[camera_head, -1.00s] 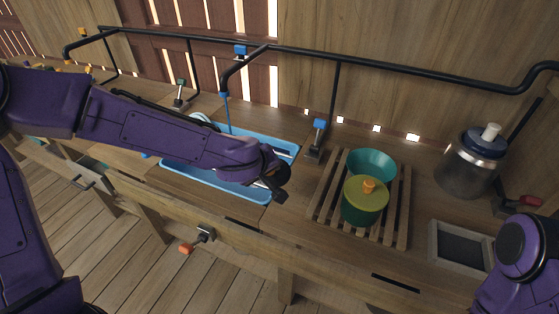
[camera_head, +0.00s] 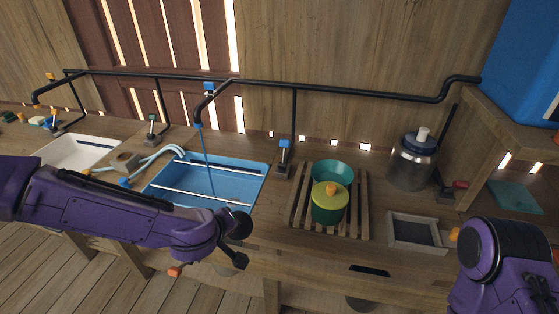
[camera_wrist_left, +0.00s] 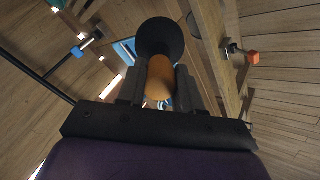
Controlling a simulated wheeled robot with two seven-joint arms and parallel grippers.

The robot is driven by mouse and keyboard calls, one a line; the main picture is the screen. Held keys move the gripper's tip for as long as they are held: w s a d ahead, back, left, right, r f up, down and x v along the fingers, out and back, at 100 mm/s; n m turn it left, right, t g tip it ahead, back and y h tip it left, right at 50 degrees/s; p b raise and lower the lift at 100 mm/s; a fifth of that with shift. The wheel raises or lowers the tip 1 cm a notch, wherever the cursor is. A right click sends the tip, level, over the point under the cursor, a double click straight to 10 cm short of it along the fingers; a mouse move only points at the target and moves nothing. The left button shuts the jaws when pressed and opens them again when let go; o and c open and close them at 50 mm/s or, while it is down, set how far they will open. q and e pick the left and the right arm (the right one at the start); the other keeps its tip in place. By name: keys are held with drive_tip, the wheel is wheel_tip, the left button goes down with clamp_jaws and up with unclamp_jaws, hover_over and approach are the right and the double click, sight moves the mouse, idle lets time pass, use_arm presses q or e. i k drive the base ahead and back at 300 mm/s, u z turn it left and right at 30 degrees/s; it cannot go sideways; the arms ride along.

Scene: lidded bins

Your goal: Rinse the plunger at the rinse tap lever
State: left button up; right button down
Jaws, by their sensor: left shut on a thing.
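My left gripper (camera_wrist_left: 160,90) is shut on the plunger (camera_wrist_left: 161,78), which shows an orange-brown handle and a wide black round end in the left wrist view. In the head view my left gripper (camera_head: 236,242) is in front of the near right corner of the blue basin (camera_head: 258,185), and the plunger is hard to make out there. A black tap with a blue lever (camera_head: 208,88) stands over the basin. A thin blue stream or rod runs from its spout (camera_head: 198,116) down into the basin. My right gripper is out of view; only that arm shows at lower right.
A slatted rack (camera_head: 361,215) holds a teal bowl (camera_head: 333,170) and a green pot with a yellow lid (camera_head: 328,204). Another blue-topped lever (camera_head: 284,152) stands between basin and rack. A metal jar (camera_head: 411,165) and a framed tray (camera_head: 417,216) are at right.

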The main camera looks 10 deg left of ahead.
sight(284, 143)
drive_tip(key=k, duration=0.8)
drive_tip(key=u, duration=0.8)
drive_tip(key=i, duration=1.55)
drive_tip(key=z, duration=0.55)
